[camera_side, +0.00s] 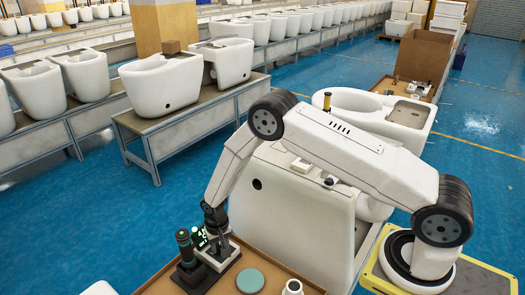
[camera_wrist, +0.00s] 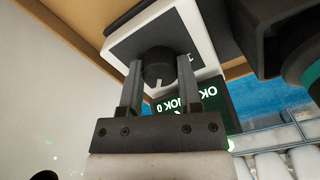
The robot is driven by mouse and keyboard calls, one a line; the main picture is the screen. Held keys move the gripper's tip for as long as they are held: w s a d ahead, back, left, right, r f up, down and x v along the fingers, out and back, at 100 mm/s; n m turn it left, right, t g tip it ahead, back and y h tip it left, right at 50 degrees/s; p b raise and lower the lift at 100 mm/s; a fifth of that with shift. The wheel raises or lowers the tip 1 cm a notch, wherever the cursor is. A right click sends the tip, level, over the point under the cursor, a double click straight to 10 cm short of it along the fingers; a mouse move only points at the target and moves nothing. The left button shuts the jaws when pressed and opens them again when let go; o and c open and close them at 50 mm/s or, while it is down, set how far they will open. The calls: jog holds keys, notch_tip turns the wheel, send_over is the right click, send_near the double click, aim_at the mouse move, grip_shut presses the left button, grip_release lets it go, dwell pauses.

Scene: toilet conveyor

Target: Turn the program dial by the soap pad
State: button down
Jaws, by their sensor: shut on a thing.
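The program dial (camera_wrist: 157,66) is a dark round knob with a white mark. It sits on a dark plate of a small white box (camera_wrist: 187,18), with my gripper (camera_wrist: 160,82) shut on it, one finger on each side. In the side view my gripper (camera_side: 217,229) points down at the white box (camera_side: 219,257), and hides the dial. The soap pad (camera_side: 250,281) is a flat teal disc on the brown bench to the right of the box. A dark screen with green lettering (camera_wrist: 198,103) stands beside the box.
A dark cylinder with teal bands (camera_side: 184,246) stands on a black base close to the left of my gripper. A small white cup-like part (camera_side: 292,287) is right of the pad. A large white ceramic body (camera_side: 290,215) stands behind the bench (camera_side: 160,281).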

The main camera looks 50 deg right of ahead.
aim_at(220, 246)
jog(key=n, duration=0.3)
jog(key=shift+n, duration=0.3)
jog(key=n, duration=0.4)
dwell(0.4)
jog(key=shift+c, duration=1.4)
grip_release()
jog(key=shift+r, duration=3.95)
